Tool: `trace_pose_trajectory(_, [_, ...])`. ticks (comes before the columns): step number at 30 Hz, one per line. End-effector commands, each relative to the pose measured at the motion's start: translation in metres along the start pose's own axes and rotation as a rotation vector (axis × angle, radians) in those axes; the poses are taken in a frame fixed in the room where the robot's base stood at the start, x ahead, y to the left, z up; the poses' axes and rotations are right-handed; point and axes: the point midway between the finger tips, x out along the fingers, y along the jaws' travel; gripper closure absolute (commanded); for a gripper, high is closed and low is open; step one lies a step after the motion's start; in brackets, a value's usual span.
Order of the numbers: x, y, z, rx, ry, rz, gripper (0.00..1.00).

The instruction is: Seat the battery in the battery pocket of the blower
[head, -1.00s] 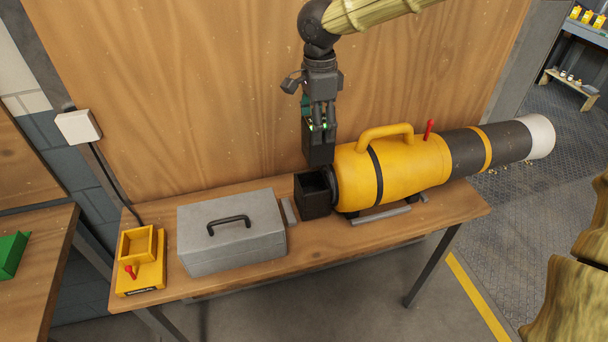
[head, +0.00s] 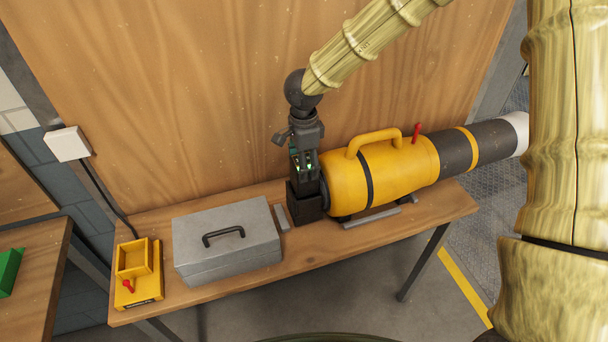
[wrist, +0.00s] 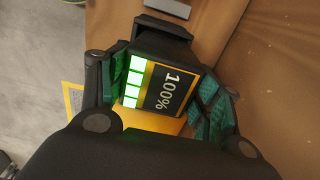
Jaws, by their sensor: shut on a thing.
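The yellow blower (head: 400,170) lies on the workbench with its black nozzle pointing right. Its black open-topped battery pocket (head: 305,210) is at its left end. My gripper (head: 303,162) is over the pocket, shut on the dark battery (head: 304,182). The battery's lower part is hidden by the pocket walls, so it looks at least partly inside; how deep I cannot tell. In the wrist view the battery's top (wrist: 160,88) shows "100%" and lit green bars between the finger pads. A pocket rim (wrist: 163,27) shows beside it.
A grey toolbox (head: 228,245) stands left of the pocket, with a small grey block (head: 282,216) between them. A yellow charger (head: 136,270) with a red lever is at the bench's left end. A wooden panel rises behind.

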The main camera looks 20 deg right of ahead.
Motion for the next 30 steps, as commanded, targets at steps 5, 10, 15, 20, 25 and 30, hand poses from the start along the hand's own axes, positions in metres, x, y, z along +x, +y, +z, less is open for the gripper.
trace_pose_trajectory(5, [0.016,0.006,-0.001,0.002,0.003,0.016,0.94])
trace_pose_trajectory(10, [0.036,0.008,-0.003,0.002,0.006,0.020,1.00])
trace_pose_trajectory(15, [0.056,0.008,-0.003,0.002,0.007,0.020,0.96])
trace_pose_trajectory(20, [0.060,0.007,-0.002,0.002,0.003,0.016,1.00])
trace_pose_trajectory(25, [0.058,0.006,-0.001,0.001,0.002,0.013,0.28])
trace_pose_trajectory(30, [0.057,0.005,-0.001,0.001,0.002,0.012,0.14])
